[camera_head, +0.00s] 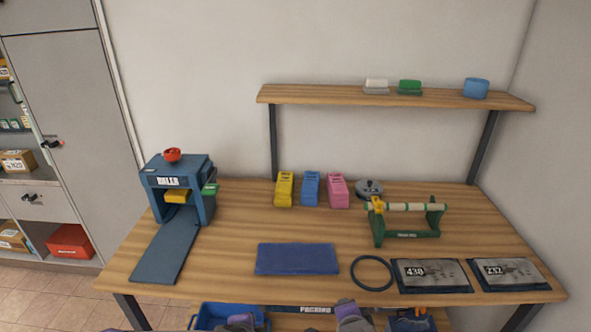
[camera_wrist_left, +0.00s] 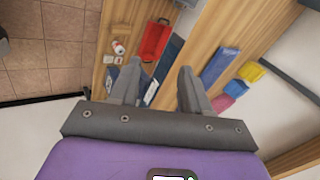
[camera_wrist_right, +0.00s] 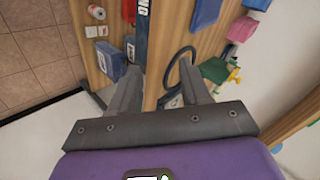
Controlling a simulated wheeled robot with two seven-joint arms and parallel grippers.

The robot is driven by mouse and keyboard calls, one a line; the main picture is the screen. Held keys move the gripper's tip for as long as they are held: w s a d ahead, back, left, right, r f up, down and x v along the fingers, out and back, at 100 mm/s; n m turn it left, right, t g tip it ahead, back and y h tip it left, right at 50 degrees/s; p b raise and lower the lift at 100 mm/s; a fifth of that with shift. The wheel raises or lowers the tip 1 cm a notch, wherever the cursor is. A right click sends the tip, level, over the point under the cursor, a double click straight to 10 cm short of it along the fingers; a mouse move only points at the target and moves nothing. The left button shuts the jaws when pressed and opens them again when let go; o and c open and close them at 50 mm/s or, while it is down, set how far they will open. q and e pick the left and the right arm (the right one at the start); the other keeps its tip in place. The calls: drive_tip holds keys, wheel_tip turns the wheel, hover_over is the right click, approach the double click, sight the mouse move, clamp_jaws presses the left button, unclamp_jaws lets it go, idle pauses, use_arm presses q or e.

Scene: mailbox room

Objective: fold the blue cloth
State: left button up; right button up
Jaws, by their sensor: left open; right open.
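The blue cloth (camera_head: 297,259) lies flat as a neat rectangle near the front middle of the table (camera_head: 225,262). I cannot tell how many layers it has. It also shows in the left wrist view (camera_wrist_left: 220,66) and at the top of the right wrist view (camera_wrist_right: 207,12). My left gripper (camera_wrist_left: 160,70) is open and empty, in front of the table edge and apart from the cloth. My right gripper (camera_wrist_right: 160,68) is open and empty, also by the front edge and apart from the cloth. In the head view both show only partly at the bottom.
A black ring (camera_head: 372,273) and two printed pouches (camera_head: 432,276) lie right of the cloth. A green roll stand (camera_head: 407,220) and yellow, blue and pink boxes (camera_head: 338,190) stand behind. A blue press (camera_head: 180,188) stands left. A blue bin (camera_head: 230,312) sits below the tabletop.

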drive_tip(key=s+d+f+n+g, duration=0.2)
drive_tip(key=s+f+n+g, duration=0.15)
drive_tip(key=f, duration=0.65)
drive_tip(key=s+d+f+n+g, duration=0.2)
drive_tip(key=s+f+n, duration=0.25)
drive_tip(key=f, duration=0.55)
use_arm(q)
drive_tip(key=s+f+n+g+h, duration=0.1)
drive_tip(key=s+f+n+g, duration=0.1)
drive_tip(key=s+f+n, duration=0.3)
drive_tip(key=s+f+n+g+h, duration=0.1)
drive_tip(key=s+f+n, duration=0.4)
drive_tip(key=f, duration=0.7)
drive_tip(key=s+d+f+n+g+h, duration=0.1)
drive_tip(key=s+f+n+g+h, duration=0.1)
drive_tip(key=s+f+n, duration=0.3)
wheel_tip(320, 180, down, 5)
drive_tip(key=n+g, duration=0.1)
drive_tip(key=n, duration=0.2)
drive_tip(key=shift+r+n+g, duration=0.2)
drive_tip(key=shift+n+g, duration=0.1)
drive_tip(key=shift+n, duration=0.1)
use_arm(e)
drive_tip(key=s+a+f+n+g+y, duration=0.3)
drive_tip(key=s+a+f+n+y, duration=0.1)
drive_tip(key=s+f, duration=0.5)
drive_tip(key=s+a+y, duration=0.1)
drive_tip(key=a, duration=0.1)
drive_tip(key=shift+a, duration=0.4)
drive_tip(key=shift+d, duration=0.1)
